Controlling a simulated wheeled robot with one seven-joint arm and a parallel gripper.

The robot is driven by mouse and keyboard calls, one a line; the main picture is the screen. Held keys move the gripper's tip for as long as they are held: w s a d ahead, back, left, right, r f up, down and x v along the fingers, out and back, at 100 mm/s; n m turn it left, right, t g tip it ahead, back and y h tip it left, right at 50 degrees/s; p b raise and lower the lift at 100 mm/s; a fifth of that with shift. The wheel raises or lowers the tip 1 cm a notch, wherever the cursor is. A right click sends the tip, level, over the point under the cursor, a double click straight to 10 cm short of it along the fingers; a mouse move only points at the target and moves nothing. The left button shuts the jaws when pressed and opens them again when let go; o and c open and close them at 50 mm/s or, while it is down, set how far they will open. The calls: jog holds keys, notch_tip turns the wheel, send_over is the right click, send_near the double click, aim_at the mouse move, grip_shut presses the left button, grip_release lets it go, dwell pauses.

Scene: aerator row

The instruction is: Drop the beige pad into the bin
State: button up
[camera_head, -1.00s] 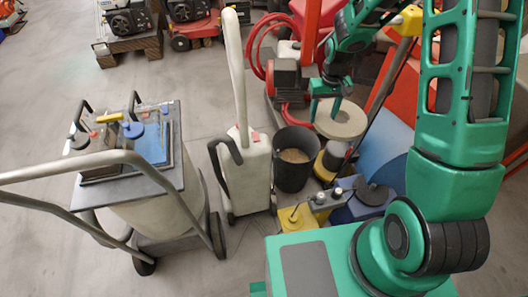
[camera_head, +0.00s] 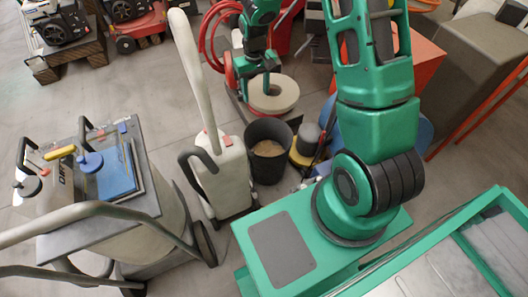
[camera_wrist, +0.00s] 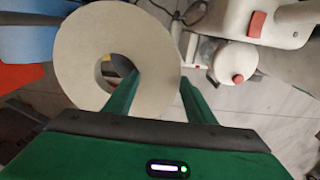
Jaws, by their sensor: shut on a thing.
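The beige pad (camera_head: 282,100) is a thick ring with a hole in the middle. My gripper (camera_head: 268,90) is shut on its rim, and it holds the pad up behind the bin in the head view. In the wrist view, one finger of my gripper (camera_wrist: 160,80) passes at the hole of the pad (camera_wrist: 85,45) and the other is outside its edge. The bin (camera_head: 268,175) is a dark, open-topped bucket with brownish contents, below the pad in the picture. I cannot make out the bin in the wrist view.
A beige upright machine (camera_head: 222,180) with a tall handle stands just left of the bin. A cart (camera_head: 100,215) with a blue panel is farther left. A yellow-based machine (camera_head: 305,150) stands close to the bin's right. Open floor shows at the back left.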

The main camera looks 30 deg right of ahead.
jog(key=w+d+f+m, duration=0.3)
jog(key=d+f+m, duration=0.1)
jog(key=f+m, duration=0.3)
jog(key=w+d+f+m, duration=0.4)
jog(key=f+m, duration=0.3)
jog(key=f, duration=0.5)
jog(key=w+d+f+m, duration=0.3)
jog(key=f+m, duration=0.3)
jog(key=f, duration=0.3)
jog(key=shift+w+d+f+m, duration=0.2)
jog(key=shift+w+d+m, duration=0.2)
jog(key=shift+w, duration=0.1)
jog(key=o, duration=1.1)
jog(key=shift+o, duration=0.2)
notch_tip(320, 180, up, 11)
jog(key=shift+f, duration=0.15)
